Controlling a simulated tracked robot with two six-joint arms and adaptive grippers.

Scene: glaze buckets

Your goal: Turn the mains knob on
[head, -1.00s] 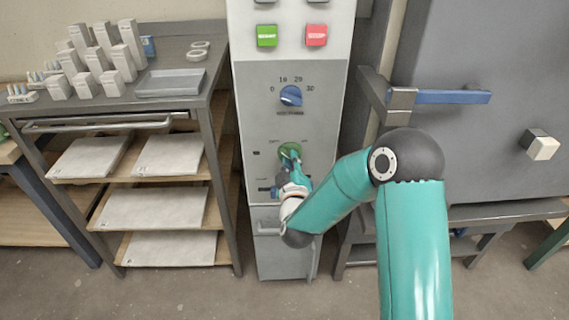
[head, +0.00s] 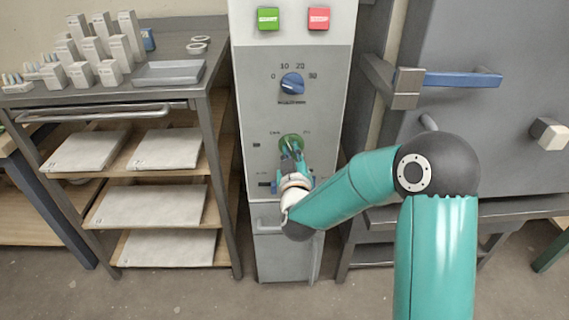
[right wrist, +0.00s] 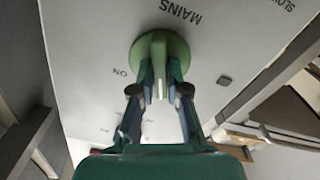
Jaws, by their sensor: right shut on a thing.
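The green mains knob (head: 291,140) is on the grey front of the control cabinet, below a blue dial. In the right wrist view the knob (right wrist: 160,46) is a round disc with a raised grip bar, on a panel lettered MAINS and ON. My right gripper (head: 293,154) reaches it from below. Its two fingers (right wrist: 160,85) are shut on the knob's grip bar, one on each side. The fingers and wrist partly hide the knob and its lower lettering in the head view. My left gripper is not in view.
The blue dial (head: 292,84) and the green (head: 268,18) and red (head: 318,18) buttons are above the knob. A shelf rack (head: 215,115) stands close on the left. A large grey door with a blue-gripped handle (head: 462,79) is on the right.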

